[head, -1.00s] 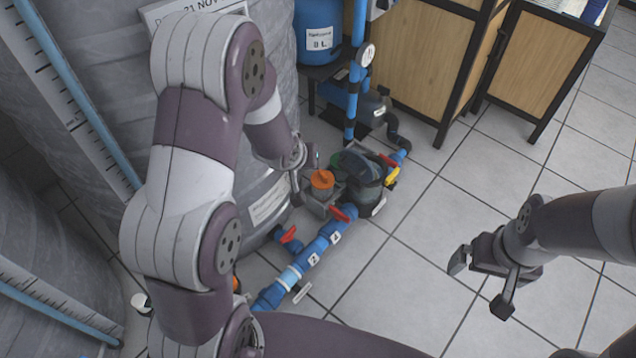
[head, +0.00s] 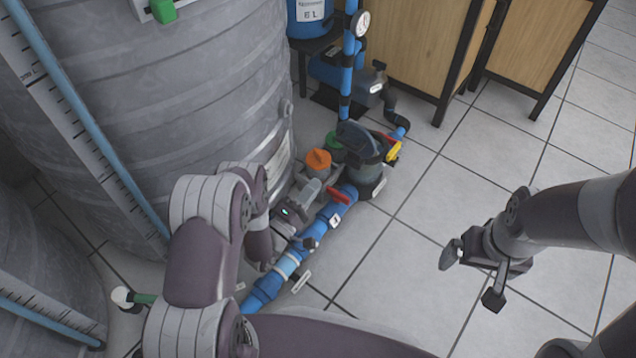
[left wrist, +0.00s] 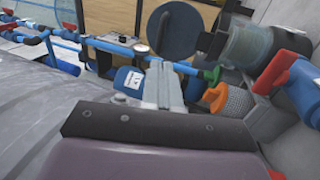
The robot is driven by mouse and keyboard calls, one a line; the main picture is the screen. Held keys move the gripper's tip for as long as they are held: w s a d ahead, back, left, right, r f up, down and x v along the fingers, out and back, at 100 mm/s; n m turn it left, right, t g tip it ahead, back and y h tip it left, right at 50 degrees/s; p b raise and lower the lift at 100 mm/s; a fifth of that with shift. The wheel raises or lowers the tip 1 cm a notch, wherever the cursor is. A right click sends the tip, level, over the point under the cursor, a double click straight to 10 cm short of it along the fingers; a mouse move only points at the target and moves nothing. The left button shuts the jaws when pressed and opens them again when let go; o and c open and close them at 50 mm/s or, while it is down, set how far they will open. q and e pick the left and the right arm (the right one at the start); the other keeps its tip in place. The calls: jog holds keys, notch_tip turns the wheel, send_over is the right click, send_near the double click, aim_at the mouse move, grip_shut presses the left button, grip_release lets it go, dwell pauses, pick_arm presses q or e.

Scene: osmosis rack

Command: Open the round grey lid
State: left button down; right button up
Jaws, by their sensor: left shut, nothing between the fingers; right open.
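The round grey lid (left wrist: 173,30) shows as a dark disc facing the left wrist camera, steeply tilted beside a grey cylindrical housing (left wrist: 250,45). In the head view the dark lid (head: 354,136) is at the top of the housing (head: 368,178) on the blue pipe line. My left gripper (head: 311,190) is low, left of the housing and close to the orange cap. Its shut, empty fingers (left wrist: 162,82) point toward the lid's lower edge; contact cannot be told. My right gripper (head: 471,275) is open and empty above the floor at the right.
An orange cap (head: 318,160) and a green cap (head: 333,142) stand left of the housing. Red valve handles (head: 338,195) and a blue pipe (head: 264,290) lie close by. A large grey tank (head: 200,110) fills the left. Tiled floor (head: 420,200) is open at the right.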

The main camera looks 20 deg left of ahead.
pick_arm(q)
jog(key=b, duration=0.5)
send_near(351, 146)
jog(key=w, duration=0.5)
jog(key=shift+w+d+r, duration=0.55)
jog(key=shift+w+r, duration=0.1)
pick_arm(e)
notch_tip(351, 146, down, 6)
